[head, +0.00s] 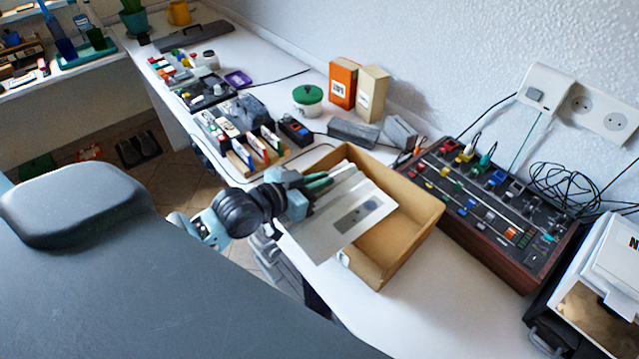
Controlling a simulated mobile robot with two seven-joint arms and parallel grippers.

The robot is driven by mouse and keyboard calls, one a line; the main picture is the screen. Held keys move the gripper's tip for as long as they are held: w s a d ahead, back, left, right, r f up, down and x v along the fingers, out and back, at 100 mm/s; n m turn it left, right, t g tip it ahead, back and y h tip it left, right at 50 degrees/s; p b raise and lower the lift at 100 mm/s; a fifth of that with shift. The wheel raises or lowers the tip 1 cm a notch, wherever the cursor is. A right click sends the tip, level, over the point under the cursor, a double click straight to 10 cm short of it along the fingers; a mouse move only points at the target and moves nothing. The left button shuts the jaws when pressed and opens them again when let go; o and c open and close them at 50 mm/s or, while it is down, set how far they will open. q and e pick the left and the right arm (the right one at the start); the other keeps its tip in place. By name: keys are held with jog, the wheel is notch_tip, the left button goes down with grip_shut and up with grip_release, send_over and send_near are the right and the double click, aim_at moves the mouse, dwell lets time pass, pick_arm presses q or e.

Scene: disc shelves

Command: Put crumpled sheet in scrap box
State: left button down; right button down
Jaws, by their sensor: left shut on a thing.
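My left gripper (318,184) reaches in from the left and is shut on a pale, fairly flat sheet (332,237) with a grey printed patch. No clear crumpling shows on it. The sheet is tilted and hangs over the left part of an open brown cardboard box (418,206), which I take for the scrap box. The sheet overlaps the box's left side and hides part of its inside; I cannot tell whether they touch. The visible part of the box floor looks empty. My right gripper is out of view.
A mixer (495,208) stands close to the box's right. A card rack (262,152) is at back left. The white counter (425,315) is clear in front.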

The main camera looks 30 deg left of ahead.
pick_arm(q)
jog(key=shift+f, duration=0.55)
jog(key=shift+f, duration=0.4)
jog(key=shift+f, duration=0.25)
jog(key=c, duration=1.6)
grip_release()
jog(key=shift+o, duration=0.2)
